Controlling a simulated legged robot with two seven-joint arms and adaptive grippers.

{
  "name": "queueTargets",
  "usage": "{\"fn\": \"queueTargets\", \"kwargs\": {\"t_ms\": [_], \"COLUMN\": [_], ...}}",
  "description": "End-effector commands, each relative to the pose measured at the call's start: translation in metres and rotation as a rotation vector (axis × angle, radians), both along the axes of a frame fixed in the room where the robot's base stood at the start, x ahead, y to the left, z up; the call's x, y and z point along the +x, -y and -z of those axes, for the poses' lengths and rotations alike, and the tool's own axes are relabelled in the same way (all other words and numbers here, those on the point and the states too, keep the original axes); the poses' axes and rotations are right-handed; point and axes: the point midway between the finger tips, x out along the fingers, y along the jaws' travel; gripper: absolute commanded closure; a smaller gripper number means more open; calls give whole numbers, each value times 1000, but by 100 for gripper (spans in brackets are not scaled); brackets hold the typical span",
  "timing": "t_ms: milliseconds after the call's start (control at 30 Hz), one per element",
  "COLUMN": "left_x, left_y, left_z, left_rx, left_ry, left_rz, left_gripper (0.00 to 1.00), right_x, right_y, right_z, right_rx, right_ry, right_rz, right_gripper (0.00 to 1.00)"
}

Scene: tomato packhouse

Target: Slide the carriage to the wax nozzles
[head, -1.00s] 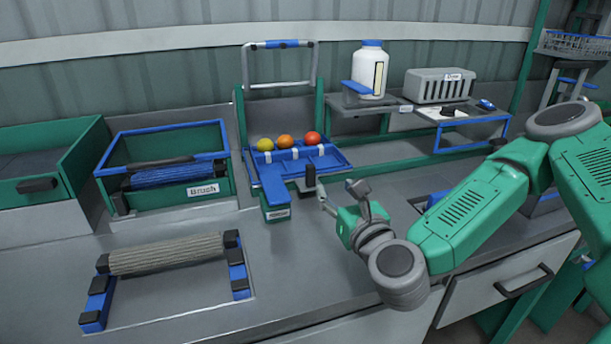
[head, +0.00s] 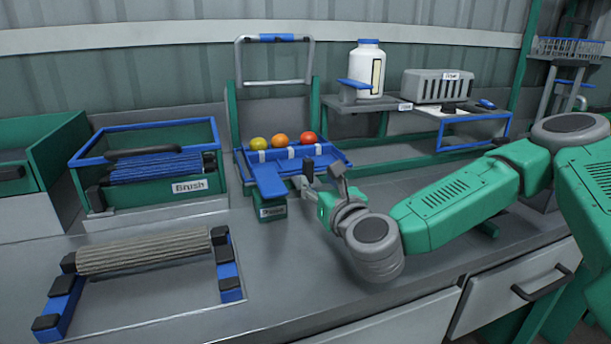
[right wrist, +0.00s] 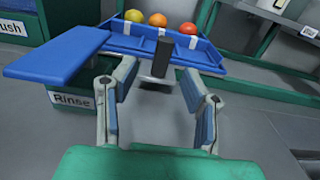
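The carriage, a blue tray (head: 332,158) with a yellow, an orange and a red tomato along its back, stands at mid-bench. It also shows in the right wrist view (right wrist: 209,57). A dark upright handle (right wrist: 163,60) rises at its front. My right gripper (head: 319,178) is close to this handle at its right front. In the right wrist view its two fingers (right wrist: 161,97) are spread, with the handle ahead between them and no clear contact. A white bottle with a blue cap (head: 369,70) stands on the shelf behind; I cannot make out wax nozzles. My left gripper is out of view.
A green box labelled Rinse (head: 271,207) sits at the tray's front left. The Brush bin (head: 190,187) and a roller on blue supports (head: 150,252) lie left. A grey vented box (head: 437,87) stands back right. Open bench lies in front.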

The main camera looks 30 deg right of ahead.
Motion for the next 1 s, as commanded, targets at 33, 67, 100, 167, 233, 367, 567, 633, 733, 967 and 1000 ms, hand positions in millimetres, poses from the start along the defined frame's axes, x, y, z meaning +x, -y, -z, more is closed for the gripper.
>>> {"fn": "queueTargets", "kwargs": {"t_ms": [33,67,100,167,233,367,567,633,733,967,1000], "left_x": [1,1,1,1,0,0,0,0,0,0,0], "left_y": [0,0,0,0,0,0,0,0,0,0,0], "left_z": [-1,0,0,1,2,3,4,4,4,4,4], "left_rx": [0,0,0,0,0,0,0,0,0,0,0], "left_ry": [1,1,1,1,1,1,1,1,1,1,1], "left_rz": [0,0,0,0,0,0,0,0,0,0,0], "left_gripper": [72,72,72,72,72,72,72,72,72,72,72], "right_x": [12,18,26,38,50,66,77,78,78,78,78], "right_y": [4,6,8,11,13,17,17,18,18,20,20], "right_z": [-1,-1,-1,0,-1,-1,-1,-1,-1,-1,0], "right_rx": [-1,-1,-1,-1,-1,-1,-2,-2,-1,0,0], "right_ry": [2,2,1,0,1,1,0,0,-1,-1,-1], "right_rz": [4,3,4,4,2,1,0,0,0,1,1], "right_gripper": [60,60,60,60,60,60,60,60,60,100,100]}}
